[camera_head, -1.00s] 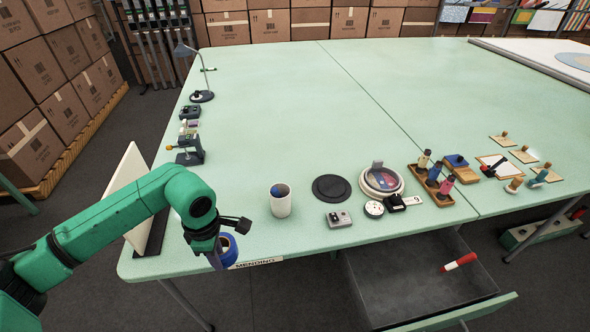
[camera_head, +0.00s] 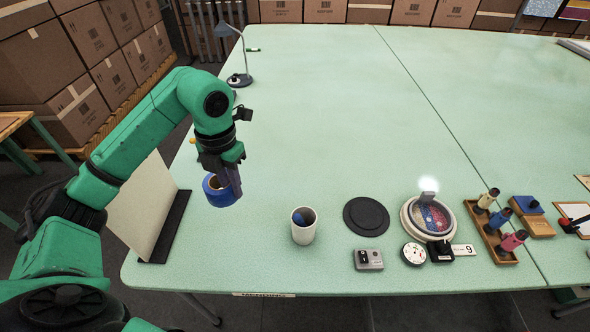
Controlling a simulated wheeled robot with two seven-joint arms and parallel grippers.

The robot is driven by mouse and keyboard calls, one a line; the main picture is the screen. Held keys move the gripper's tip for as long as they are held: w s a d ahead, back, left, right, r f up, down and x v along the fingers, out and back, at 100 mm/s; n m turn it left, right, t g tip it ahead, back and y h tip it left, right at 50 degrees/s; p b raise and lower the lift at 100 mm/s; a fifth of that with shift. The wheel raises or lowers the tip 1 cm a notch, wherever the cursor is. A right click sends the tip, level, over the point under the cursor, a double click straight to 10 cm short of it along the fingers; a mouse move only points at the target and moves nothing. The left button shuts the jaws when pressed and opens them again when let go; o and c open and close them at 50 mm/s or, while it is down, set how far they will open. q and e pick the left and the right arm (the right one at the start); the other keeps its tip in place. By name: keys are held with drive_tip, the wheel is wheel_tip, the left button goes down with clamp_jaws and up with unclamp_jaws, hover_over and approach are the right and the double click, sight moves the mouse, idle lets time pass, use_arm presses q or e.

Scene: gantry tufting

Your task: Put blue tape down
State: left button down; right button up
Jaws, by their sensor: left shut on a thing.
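A roll of blue tape (camera_head: 219,191) hangs under my left gripper (camera_head: 229,184) at the left part of the pale green table (camera_head: 320,130). My left gripper is shut on the tape roll, with its fingers at the roll's right side. The roll is over the tabletop, between the upright cream board and the white cup. I cannot tell whether its lower edge touches the table. My right gripper is not in view.
A cream board on a black base (camera_head: 175,226) stands left of the tape. A white cup (camera_head: 303,226), black disc (camera_head: 366,216), grey box (camera_head: 368,260) and round dish (camera_head: 408,225) stand to the right. The table's middle is clear.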

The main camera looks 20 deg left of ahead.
use_arm(q)
drive_tip(key=f+p, duration=0.1)
drive_tip(key=f, duration=0.5)
drive_tip(key=s+f+p, duration=0.1)
drive_tip(key=f, duration=0.5)
drive_tip(key=f+p, duration=0.1)
drive_tip(key=f, duration=0.6)
drive_tip(key=shift+s+f, duration=0.1)
drive_tip(key=shift+s, duration=0.2)
drive_tip(key=shift+w+f, duration=0.1)
drive_tip(key=shift+f, duration=0.1)
drive_tip(key=shift+f+b, duration=0.2)
drive_tip(key=shift+b, duration=0.1)
drive_tip(key=c, duration=0.8)
unclamp_jaws()
drive_tip(key=shift+r, duration=0.1)
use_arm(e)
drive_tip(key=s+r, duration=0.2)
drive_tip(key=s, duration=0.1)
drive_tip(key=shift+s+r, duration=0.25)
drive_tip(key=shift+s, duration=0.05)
use_arm(q)
drive_tip(key=shift+r, duration=0.1)
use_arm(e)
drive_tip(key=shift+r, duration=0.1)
